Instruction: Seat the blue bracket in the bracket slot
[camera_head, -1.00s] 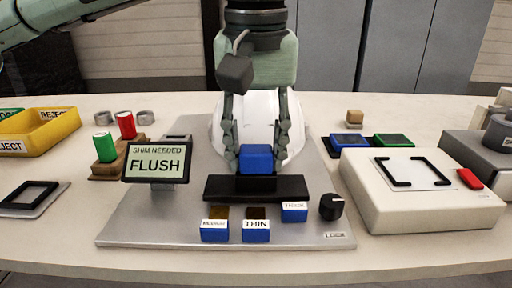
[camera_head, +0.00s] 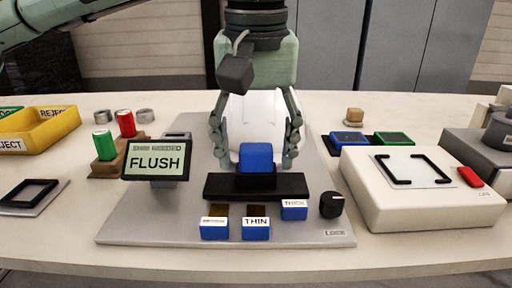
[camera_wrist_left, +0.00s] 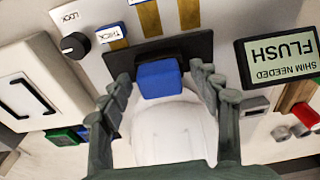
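The blue bracket (camera_head: 257,157) stands upright at the black slot block (camera_head: 220,187) in front of the white helmet shell (camera_head: 255,115). Its lower end meets the dark block; I cannot tell how deep it sits. My left gripper (camera_head: 256,160) is open, with one finger on each side of the bracket and gaps between. In the left wrist view the bracket (camera_wrist_left: 158,80) shows between the spread fingers, against the black slot block (camera_wrist_left: 195,47). My right gripper is out of view.
A FLUSH display (camera_head: 156,161) stands left of the slot block. Blue labelled shim blocks (camera_head: 256,231) and a black knob (camera_head: 331,205) sit in front. A white fixture box (camera_head: 420,200) is at right. A yellow reject bin (camera_head: 50,133) is at far left.

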